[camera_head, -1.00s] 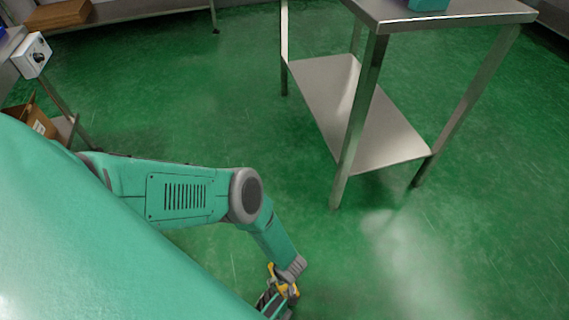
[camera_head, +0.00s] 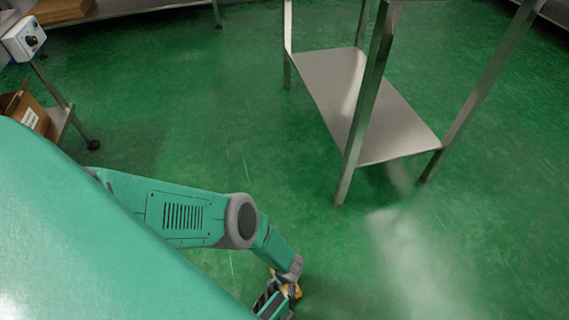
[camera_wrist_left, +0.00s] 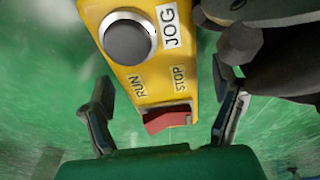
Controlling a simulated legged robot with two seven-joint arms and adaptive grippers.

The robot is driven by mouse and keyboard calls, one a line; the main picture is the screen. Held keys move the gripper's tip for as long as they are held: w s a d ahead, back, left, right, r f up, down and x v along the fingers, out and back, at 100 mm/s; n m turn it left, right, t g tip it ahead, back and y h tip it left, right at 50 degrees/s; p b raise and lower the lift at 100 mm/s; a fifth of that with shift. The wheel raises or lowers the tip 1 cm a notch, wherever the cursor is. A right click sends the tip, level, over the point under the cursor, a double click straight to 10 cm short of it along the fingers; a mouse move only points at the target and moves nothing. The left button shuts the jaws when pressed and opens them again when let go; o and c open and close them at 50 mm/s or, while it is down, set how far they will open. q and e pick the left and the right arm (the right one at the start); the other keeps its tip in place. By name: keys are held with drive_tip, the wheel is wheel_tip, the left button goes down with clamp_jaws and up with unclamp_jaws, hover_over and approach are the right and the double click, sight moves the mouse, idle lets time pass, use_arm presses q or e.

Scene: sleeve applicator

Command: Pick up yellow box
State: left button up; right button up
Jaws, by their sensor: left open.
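The yellow box (camera_wrist_left: 150,65) fills the upper middle of the left wrist view. It has a silver knob, labels JOG, RUN and STOP, and a red switch at its lower end. My left gripper (camera_wrist_left: 165,115) is open, with one finger on each side of the box's lower end; whether they touch it I cannot tell. In the head view my left gripper (camera_head: 275,303) is at the bottom edge, partly cut off. A small yellow patch (camera_head: 293,291) shows beside it. My right gripper is not clearly seen.
Dark grey rounded parts (camera_wrist_left: 265,50) are close to the box at upper right in the wrist view. A steel table (camera_head: 390,130) with a lower shelf stands at right. A cardboard box (camera_head: 25,108) and a control box (camera_head: 24,39) are at left. Green floor between is clear.

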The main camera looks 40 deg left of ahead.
use_arm(q)
drive_tip(key=shift+r, duration=0.1)
drive_tip(key=c, duration=1.7)
